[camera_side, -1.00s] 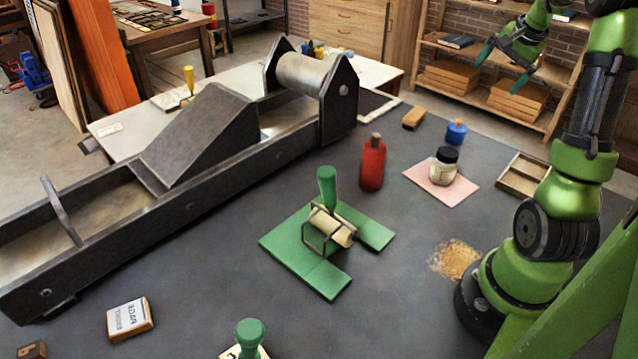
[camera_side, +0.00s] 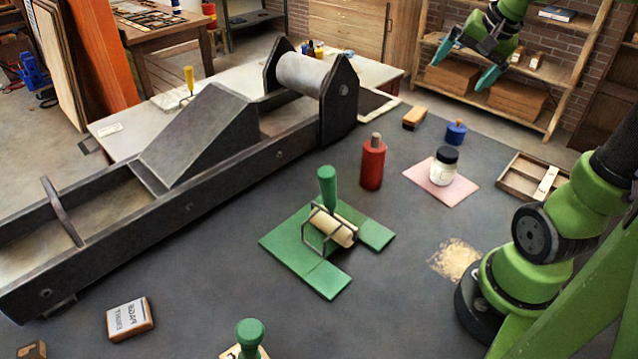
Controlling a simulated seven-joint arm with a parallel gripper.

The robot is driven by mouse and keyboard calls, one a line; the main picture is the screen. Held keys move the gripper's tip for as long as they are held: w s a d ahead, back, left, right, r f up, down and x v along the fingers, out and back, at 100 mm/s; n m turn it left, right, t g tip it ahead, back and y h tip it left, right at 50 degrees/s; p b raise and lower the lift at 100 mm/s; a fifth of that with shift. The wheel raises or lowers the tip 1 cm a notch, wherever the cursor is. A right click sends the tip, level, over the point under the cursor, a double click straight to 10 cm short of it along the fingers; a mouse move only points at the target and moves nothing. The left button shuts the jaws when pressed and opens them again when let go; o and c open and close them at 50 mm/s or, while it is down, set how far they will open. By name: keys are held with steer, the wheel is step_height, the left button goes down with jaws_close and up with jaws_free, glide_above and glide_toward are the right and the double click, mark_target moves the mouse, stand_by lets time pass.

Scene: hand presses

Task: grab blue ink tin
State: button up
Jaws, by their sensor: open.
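The blue ink tin (camera_side: 456,133) is a small round tin with a knob on its lid. It stands upright on the dark grey bench top near the back right edge. My gripper (camera_side: 464,71) has teal fingers spread apart with nothing between them. In the picture it appears above the blue tin, well clear of it and touching nothing.
A white jar with a black lid (camera_side: 442,168) stands on a pink sheet (camera_side: 424,181) in front of the tin. A brush-like block (camera_side: 414,118) lies to its left, a wooden tray (camera_side: 518,183) to its right. A red bottle (camera_side: 372,164) and a green-handled roller (camera_side: 332,226) stand further left.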

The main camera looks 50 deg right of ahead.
steer(key=a+f+n+t+y, duration=0.1)
steer(key=a+n, duration=0.3)
steer(key=a, duration=0.9)
steer(key=shift+w+a+f, duration=0.25)
steer(key=shift+a+f, duration=0.1)
steer(key=shift+f, duration=0.15)
steer(key=s+a+n, duration=0.1)
steer(key=a+n, duration=0.1)
steer(key=a, duration=0.2)
steer(key=s+a+n+y, duration=0.1)
steer(key=a, duration=0.3)
steer(key=s+a+f+n+t+y, duration=0.1)
steer(key=s+a+n, duration=0.1)
steer(key=a, duration=0.2)
steer(key=shift+a+n, duration=0.1)
steer(key=shift+n, duration=0.2)
steer(key=shift+c, duration=1.1)
